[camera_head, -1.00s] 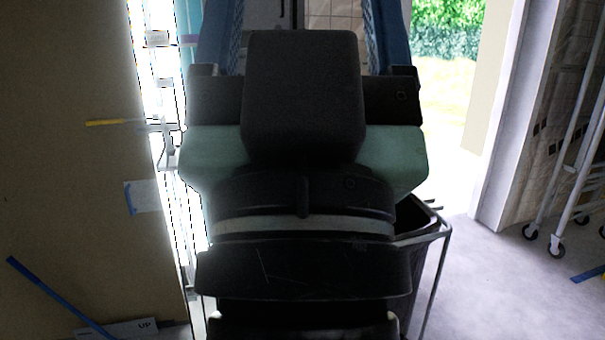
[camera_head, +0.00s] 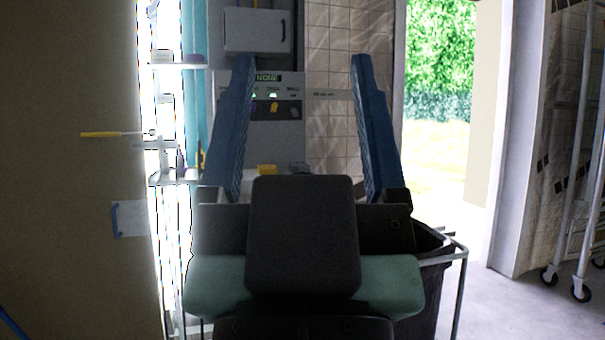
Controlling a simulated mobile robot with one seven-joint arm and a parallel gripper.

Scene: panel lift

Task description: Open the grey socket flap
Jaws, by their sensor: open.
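A grey flap (camera_head: 256,31), likely the socket flap, is on a grey cabinet at the top, left of centre. It looks shut, with a small dark handle at its right edge. My gripper (camera_head: 302,62) points forward with its two blue fingers wide apart and nothing between them. The fingertips appear below the flap, in front of a control panel (camera_head: 285,135). The left fingertip is just under the flap's lower edge in the picture. I see no contact, and the distance in depth is hard to tell.
The panel has a green display and lit green buttons. A yellow object (camera_head: 266,169) shows between the fingers. A brown board (camera_head: 70,200) fills the left; bright shelves (camera_head: 177,66) stand beside it. A black bin (camera_head: 430,275) and a wheeled rack (camera_head: 580,150) are right.

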